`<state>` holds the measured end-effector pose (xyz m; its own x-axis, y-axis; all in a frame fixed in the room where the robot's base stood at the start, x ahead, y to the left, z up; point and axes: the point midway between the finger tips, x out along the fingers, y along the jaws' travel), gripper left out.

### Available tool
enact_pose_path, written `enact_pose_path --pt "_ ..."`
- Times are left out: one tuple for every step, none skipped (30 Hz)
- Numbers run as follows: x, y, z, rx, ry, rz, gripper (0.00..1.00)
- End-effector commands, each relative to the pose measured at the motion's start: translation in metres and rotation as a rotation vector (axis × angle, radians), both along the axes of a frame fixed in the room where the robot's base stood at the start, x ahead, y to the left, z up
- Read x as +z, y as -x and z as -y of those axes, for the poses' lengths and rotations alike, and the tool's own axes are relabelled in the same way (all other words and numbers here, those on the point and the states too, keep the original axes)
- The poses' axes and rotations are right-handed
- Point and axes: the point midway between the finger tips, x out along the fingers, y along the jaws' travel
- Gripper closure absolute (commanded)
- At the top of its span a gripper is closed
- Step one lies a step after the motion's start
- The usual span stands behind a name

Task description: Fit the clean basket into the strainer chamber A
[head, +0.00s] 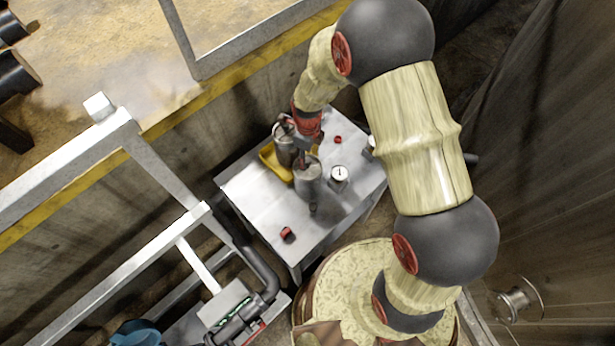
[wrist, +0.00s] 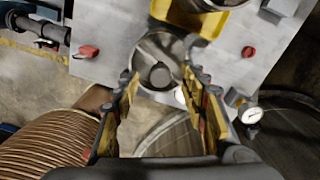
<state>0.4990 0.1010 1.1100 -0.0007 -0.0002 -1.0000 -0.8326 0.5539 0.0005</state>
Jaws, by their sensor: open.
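A grey metal cylinder (head: 308,184), which looks like a strainer chamber, stands on the metal bench; no letter is readable. In the wrist view its round open top (wrist: 150,48) shows, with a dark round part inside that I cannot identify. A dark grey basket-like can (head: 286,150) stands at the yellow tray (head: 268,160) behind it; I cannot tell whether it is clean. In the wrist view the tray (wrist: 205,25) is at the top edge. My gripper (wrist: 160,78) is open, its fingers either side of the cylinder in that view. Contact cannot be told.
A pressure gauge (head: 339,173) stands right of the cylinder. Red knobs (head: 287,232) (head: 338,140) are on the bench (head: 245,190). A grey railing (head: 150,165) and dark pipe (head: 250,255) run at left. The bench's front left is mostly clear.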

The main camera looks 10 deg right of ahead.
Motion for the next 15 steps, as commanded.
enact_pose_path --pt "-0.005 0.000 0.000 0.000 0.001 -0.003 0.57" --pt "-0.010 0.000 0.000 0.000 0.001 -0.003 0.57" --pt "-0.015 0.000 0.000 0.000 0.000 -0.001 0.57" --pt "-0.018 0.000 0.000 0.000 0.000 -0.001 0.57" --pt "-0.021 0.000 0.000 0.001 0.000 -0.001 0.57" --pt "-0.023 0.000 0.000 0.001 0.000 -0.001 0.57" --pt "-0.025 0.000 0.000 0.001 0.000 0.000 0.57" --pt "-0.026 -0.001 0.000 0.001 0.000 0.000 0.57" --pt "-0.027 -0.001 0.000 0.001 0.000 0.001 0.57" --pt "-0.027 -0.001 0.000 0.001 0.000 0.001 0.57" --pt "-0.027 -0.001 0.000 0.001 0.000 0.001 0.57" --pt "-0.027 -0.001 0.000 0.001 0.000 0.001 0.57" --pt "-0.027 -0.001 0.000 0.001 0.000 0.001 0.57" --pt "-0.027 -0.001 0.000 0.001 0.000 0.001 0.57" --pt "-0.027 -0.001 0.000 0.001 0.000 0.001 0.58"
